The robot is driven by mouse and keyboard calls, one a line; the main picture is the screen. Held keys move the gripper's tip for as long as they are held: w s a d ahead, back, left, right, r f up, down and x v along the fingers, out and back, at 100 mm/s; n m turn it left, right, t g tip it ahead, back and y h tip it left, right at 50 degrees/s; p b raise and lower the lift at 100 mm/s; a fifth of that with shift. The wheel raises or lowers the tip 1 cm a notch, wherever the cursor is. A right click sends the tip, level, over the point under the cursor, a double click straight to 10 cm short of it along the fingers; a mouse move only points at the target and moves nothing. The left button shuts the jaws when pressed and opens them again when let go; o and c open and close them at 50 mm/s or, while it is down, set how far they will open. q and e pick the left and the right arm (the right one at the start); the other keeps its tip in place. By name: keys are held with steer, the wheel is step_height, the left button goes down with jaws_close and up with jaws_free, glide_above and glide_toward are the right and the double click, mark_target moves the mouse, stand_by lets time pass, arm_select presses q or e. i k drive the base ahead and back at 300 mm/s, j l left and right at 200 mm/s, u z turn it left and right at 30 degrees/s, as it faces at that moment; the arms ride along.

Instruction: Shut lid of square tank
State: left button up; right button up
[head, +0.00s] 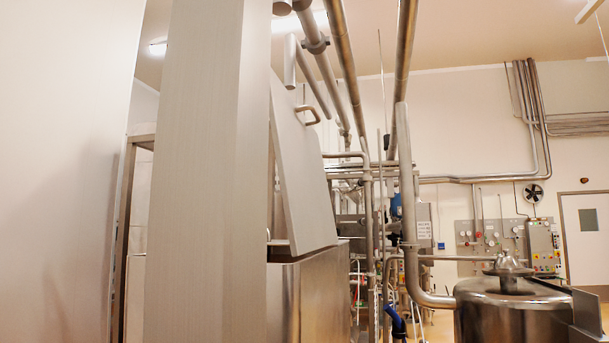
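A square steel tank (310,290) stands low in the middle of the head view, partly hidden on its left by a large pale column. Its flat grey lid (303,175) is raised, tilted up steeply above the tank's top edge. A bent handle (308,115) sticks out near the upper part of the lid. Neither of my grippers shows in the head view.
A wide pale column (205,170) fills the near left and blocks the view there. Steel pipes (405,170) run overhead and down right of the tank. A round steel vessel (510,312) stands at lower right. A control panel (541,247) is on the far wall.

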mark_target(308, 211)
steer(key=l+u, duration=0.3)
steer(key=i+l+u, duration=0.15)
steer(key=l+u, duration=0.15)
steer(key=u, duration=0.2)
steer(key=l+u, duration=0.45)
steer(key=i+j, duration=0.05)
steer(key=j, duration=0.05)
